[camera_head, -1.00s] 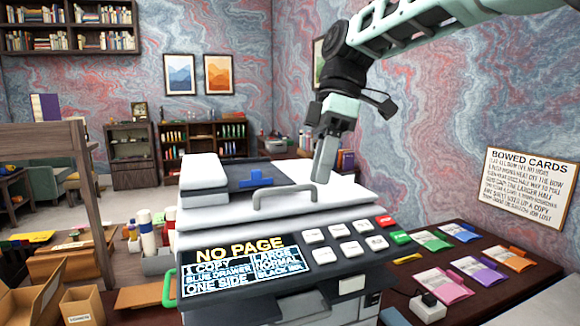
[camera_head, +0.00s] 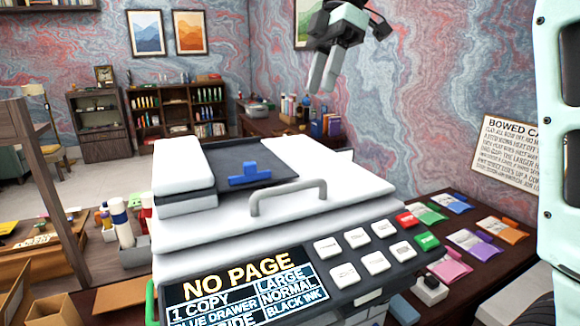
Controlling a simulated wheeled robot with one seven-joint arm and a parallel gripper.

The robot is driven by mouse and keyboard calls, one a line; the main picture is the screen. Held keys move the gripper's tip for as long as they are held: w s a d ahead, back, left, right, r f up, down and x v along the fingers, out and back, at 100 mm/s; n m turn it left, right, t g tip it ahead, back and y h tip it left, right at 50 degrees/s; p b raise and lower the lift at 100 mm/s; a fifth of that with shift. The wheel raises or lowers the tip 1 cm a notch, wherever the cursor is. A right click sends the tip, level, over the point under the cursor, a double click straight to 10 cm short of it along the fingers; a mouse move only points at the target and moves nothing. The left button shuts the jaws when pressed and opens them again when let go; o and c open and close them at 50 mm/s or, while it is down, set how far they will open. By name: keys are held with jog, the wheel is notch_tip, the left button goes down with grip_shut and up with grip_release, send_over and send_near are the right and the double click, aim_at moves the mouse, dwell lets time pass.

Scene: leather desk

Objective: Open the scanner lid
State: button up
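The scanner lid (camera_head: 352,189) is the white top of the copier and lies shut, flat on the machine. Its grey bar handle (camera_head: 287,194) stands along the front edge of the lid. My gripper (camera_head: 321,88) is up behind and above the lid, well apart from the handle. Its two grey fingers point down with a small gap between them, and nothing is held. The copier's control panel (camera_head: 310,251) with white buttons runs along the front, and its screen (camera_head: 243,285) reads "NO PAGE".
A dark feeder tray with a blue guide (camera_head: 249,175) sits on the lid's left part. Coloured packets (camera_head: 475,243) lie on the desk at right. Bottles (camera_head: 119,215) and boxes stand at left. A "BOWED CARDS" sign (camera_head: 510,150) hangs on the right wall. Air above the lid is clear.

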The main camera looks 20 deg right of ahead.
aim_at(296, 173)
jog(key=p+x, duration=0.3)
jog(key=x, duration=1.4)
jog(key=shift+c, duration=0.4)
jog(key=shift+r, duration=0.1)
grip_shut()
